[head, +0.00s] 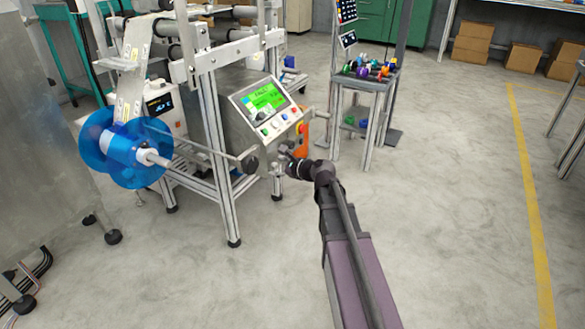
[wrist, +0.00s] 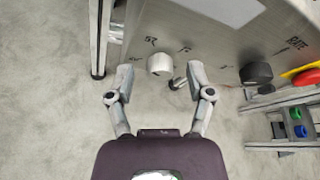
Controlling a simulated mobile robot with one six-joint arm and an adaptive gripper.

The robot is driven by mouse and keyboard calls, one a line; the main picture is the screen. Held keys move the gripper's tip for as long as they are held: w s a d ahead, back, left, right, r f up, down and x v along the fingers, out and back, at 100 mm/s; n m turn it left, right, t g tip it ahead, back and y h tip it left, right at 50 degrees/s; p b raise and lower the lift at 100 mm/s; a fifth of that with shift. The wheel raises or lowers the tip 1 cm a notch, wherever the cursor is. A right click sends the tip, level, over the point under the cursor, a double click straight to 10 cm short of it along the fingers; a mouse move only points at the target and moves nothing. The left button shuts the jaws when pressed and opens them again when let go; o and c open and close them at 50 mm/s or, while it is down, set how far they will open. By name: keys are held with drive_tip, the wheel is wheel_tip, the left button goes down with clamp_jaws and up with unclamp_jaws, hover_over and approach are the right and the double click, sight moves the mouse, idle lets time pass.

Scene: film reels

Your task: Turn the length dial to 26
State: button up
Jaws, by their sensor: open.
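A pale grey round knob (wrist: 160,64) with dark marks around it sits on the machine's metal panel (wrist: 220,50) in the wrist view. It appears to be the length dial, but its marks are too blurred to read and I cannot tell its setting. My gripper (wrist: 162,74) is open, one finger on each side of the knob, with visible gaps; I cannot tell the remaining depth. A small silver peg (wrist: 178,83) stands between the knob and the right finger. In the head view, my gripper (head: 284,153) is below the screen box (head: 265,102), and the knob cannot be made out.
A black knob (wrist: 256,73) and a red button (wrist: 306,77) on yellow are to the right on the panel. In the head view, a blue reel (head: 104,148) hangs at left and a small cart (head: 366,88) with colourful parts stands behind.

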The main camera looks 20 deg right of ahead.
drive_tip(key=m, duration=0.1)
drive_tip(key=m+g+y, duration=0.1)
drive_tip(key=shift+w+d+r+m+p, duration=0.1)
drive_tip(key=shift+w+d+m+p, duration=0.05)
drive_tip(key=shift+m+p, duration=0.2)
drive_tip(key=p+v, duration=0.6)
drive_tip(key=v, duration=0.8)
drive_tip(key=s+a+f+n+g+h+b, duration=0.1)
drive_tip(key=s+a+f+n+g+h, duration=0.55)
drive_tip(key=n, duration=0.65)
drive_tip(key=s+a+f+n+g+h+b, duration=0.2)
drive_tip(key=s+a+f+n+g+h, duration=0.15)
drive_tip(key=s+f+n, duration=0.6)
wheel_tip(320, 180, up, 28)
drive_tip(key=n+y+p, duration=0.1)
drive_tip(key=n+p, duration=0.2)
drive_tip(key=p, duration=2.2)
drive_tip(key=shift+d+n+p, duration=0.3)
drive_tip(key=shift+d, duration=0.15)
drive_tip(key=shift+f, duration=0.1)
